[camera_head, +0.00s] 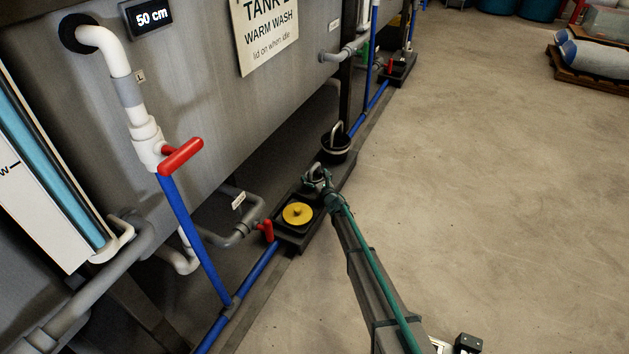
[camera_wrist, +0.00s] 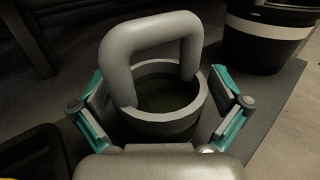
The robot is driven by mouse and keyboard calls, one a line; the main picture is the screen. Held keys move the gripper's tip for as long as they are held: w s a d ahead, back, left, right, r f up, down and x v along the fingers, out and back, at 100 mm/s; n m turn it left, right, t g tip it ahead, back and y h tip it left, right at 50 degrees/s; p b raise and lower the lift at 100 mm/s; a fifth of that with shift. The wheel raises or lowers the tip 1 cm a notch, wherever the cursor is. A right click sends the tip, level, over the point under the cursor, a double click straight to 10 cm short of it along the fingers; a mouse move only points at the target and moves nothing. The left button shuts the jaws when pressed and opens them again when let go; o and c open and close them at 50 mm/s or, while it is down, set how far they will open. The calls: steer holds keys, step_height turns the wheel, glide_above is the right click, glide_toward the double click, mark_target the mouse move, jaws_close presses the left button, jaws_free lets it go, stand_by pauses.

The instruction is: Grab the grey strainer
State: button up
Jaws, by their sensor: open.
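The grey strainer (camera_wrist: 165,125) is a round grey cup with a thick arched handle on its top, and its inside looks dark green. In the wrist view it stands upright between the fingers of my gripper (camera_wrist: 160,98), one finger on each side. The fingers are spread, and I cannot tell whether either touches the cup. In the head view the strainer's grey handle (camera_head: 314,172) shows just beyond my gripper (camera_head: 322,184), which hides most of the cup.
A black bucket (camera_head: 336,153) with a pale band stands just behind the strainer; it also shows in the wrist view (camera_wrist: 264,42). A yellow disc (camera_head: 297,213) lies in front. Tank pipes with red valve handles (camera_head: 181,156) line the left. Open floor (camera_head: 480,180) lies right.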

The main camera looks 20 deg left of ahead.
steer(key=c, duration=0.9)
steer(key=shift+r, duration=0.1)
steer(key=shift+c, duration=0.2)
